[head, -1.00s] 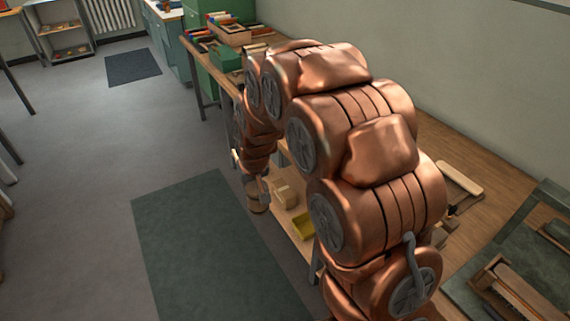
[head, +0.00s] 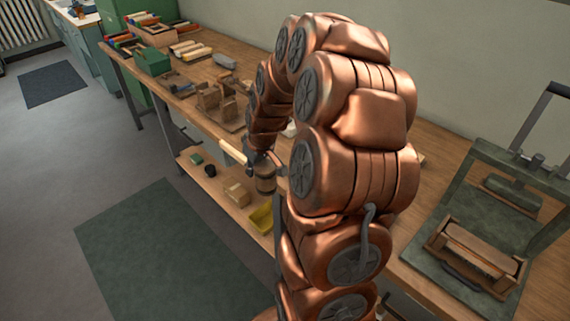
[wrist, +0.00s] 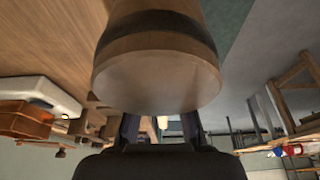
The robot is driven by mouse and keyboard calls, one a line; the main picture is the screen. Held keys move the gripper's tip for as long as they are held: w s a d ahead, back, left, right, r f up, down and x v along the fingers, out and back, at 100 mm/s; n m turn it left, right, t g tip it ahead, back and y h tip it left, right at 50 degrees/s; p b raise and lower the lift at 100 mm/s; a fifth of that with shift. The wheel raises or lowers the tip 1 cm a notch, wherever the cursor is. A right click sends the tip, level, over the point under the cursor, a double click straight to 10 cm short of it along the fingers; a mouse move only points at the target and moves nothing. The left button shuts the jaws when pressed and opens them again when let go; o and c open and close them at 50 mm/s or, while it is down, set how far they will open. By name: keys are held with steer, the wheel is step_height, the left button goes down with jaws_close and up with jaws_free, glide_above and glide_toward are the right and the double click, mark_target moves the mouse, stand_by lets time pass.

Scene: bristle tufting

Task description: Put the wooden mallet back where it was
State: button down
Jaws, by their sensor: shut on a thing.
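The wooden mallet has a round barrel-like head (head: 265,180) and a pale handle (head: 232,152) that points to the upper left in the head view. My gripper (head: 258,163) is shut on the mallet, at the front edge of the workbench, above the lower shelf in the picture. In the wrist view the flat end of the mallet head (wrist: 158,75) fills the upper middle, with a dark band around it. My gripper's fingers (wrist: 160,128) show below it, partly hidden by the head. Where exactly the fingers grip is hidden.
The workbench (head: 425,187) bears wooden blocks (head: 215,100), a green box (head: 151,62) and, at right, a green-framed press (head: 480,225). The lower shelf holds a yellow tray (head: 262,217) and a small wooden box (head: 237,194). Floor to the left is open, with a green mat (head: 150,250).

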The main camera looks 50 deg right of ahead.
steer(key=s+d, duration=0.6)
steer(key=d, duration=0.1)
steer(key=w+d+p, duration=0.1)
steer(key=w+d, duration=0.1)
steer(key=w, duration=0.2)
steer(key=w+d+p, duration=0.2)
steer(key=w+d, duration=0.1)
steer(key=w, duration=0.2)
steer(key=w+d+f+p, duration=0.1)
steer(key=w+d, duration=0.2)
steer(key=w, duration=0.1)
steer(key=shift+w, duration=0.2)
steer(key=shift+f+p, duration=1)
steer(key=shift+f, duration=0.85)
steer(key=shift+f, duration=0.1)
steer(key=c, duration=1.1)
jaws_free()
steer(key=b+v, duration=0.4)
steer(key=v, duration=0.8)
steer(key=shift+s, duration=0.1)
